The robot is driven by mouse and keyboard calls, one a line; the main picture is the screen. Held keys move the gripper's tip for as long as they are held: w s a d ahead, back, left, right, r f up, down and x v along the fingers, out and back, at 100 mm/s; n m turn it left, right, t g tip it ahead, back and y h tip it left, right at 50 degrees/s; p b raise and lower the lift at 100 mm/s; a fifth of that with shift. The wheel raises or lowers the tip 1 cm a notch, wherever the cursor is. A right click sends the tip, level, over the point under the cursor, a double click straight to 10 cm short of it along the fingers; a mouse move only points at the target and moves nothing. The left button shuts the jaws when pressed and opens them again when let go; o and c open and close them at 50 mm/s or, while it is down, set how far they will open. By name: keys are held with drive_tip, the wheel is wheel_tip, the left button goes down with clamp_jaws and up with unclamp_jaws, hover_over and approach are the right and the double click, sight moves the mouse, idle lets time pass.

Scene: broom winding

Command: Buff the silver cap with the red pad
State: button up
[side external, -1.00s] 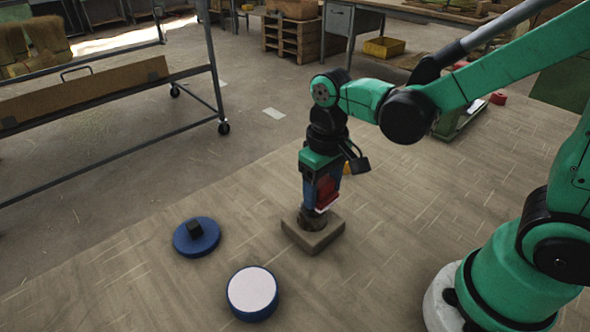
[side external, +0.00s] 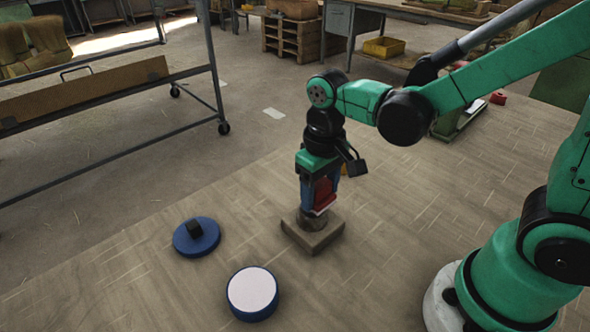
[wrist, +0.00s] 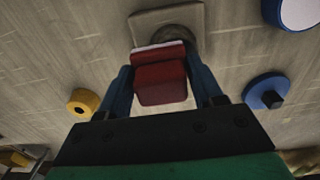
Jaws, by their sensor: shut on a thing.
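My gripper (side external: 318,196) is upright with its blue fingers shut on the red pad (side external: 322,190). In the wrist view the red pad (wrist: 160,82) sits between the two fingers of my gripper (wrist: 165,85), its white face edge turned away from the palm. The silver cap (side external: 312,222) looks dull grey and stands on a square tan block (side external: 318,242). The pad's white underside is at the cap's top, overlapping its right part; I cannot tell whether they touch. In the wrist view the cap (wrist: 188,38) is partly hidden behind the pad.
A blue disc with a black handle (side external: 196,237) lies left of the block. A blue disc with a white top (side external: 253,293) lies nearer the camera. A yellow disc (wrist: 83,103) lies on the other side. A wheeled metal frame (side external: 212,80) stands at back left.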

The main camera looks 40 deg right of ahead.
sight(305, 214)
drive_tip(key=a, duration=0.3)
drive_tip(key=shift+a, duration=0.15)
wheel_tip(305, 214, up, 8)
idle(0.5)
idle(0.4)
